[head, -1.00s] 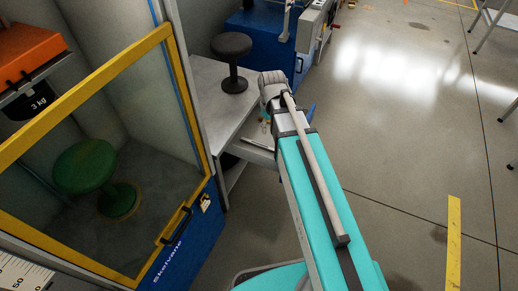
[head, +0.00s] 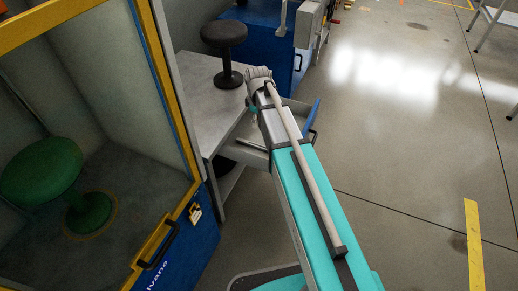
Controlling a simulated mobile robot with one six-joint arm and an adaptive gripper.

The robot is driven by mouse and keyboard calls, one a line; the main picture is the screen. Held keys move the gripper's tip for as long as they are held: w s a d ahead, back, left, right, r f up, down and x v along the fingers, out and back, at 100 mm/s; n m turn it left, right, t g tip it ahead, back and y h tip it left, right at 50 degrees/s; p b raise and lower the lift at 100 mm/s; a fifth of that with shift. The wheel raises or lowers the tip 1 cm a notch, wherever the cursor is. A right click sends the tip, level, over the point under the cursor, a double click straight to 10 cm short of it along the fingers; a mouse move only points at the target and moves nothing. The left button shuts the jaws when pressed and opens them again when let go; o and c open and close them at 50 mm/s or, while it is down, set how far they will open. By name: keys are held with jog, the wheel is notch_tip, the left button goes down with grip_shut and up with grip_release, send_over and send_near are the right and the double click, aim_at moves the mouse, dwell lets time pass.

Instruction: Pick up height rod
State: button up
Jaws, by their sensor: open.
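A thin grey rod (head: 252,145), which looks like the height rod, lies in an open drawer (head: 243,152) under the grey bench, just left of my arm. My arm covers its right end and much of the drawer. My arm reaches away from me over the drawer, and its wrist is near the bench's right edge. My gripper's fingers cannot be made out, being hidden behind the wrist and arm. Nothing is seen held.
A black stool (head: 223,40) stands on the grey bench (head: 192,90). A yellow-framed clear door (head: 170,240) and a green stool (head: 45,170) are at left. The drawer's blue front (head: 315,112) sticks out right of my arm.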

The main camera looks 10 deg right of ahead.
dwell(0.4)
jog(key=b, duration=0.9)
send_over(258, 145)
notch_tip(258, 145, down, 9)
jog(key=shift+r, duration=0.2)
jog(key=shift+s+f+b, duration=0.1)
jog(key=shift+f+b, duration=2.3)
jog(key=shift+f, duration=0.2)
grip_shut()
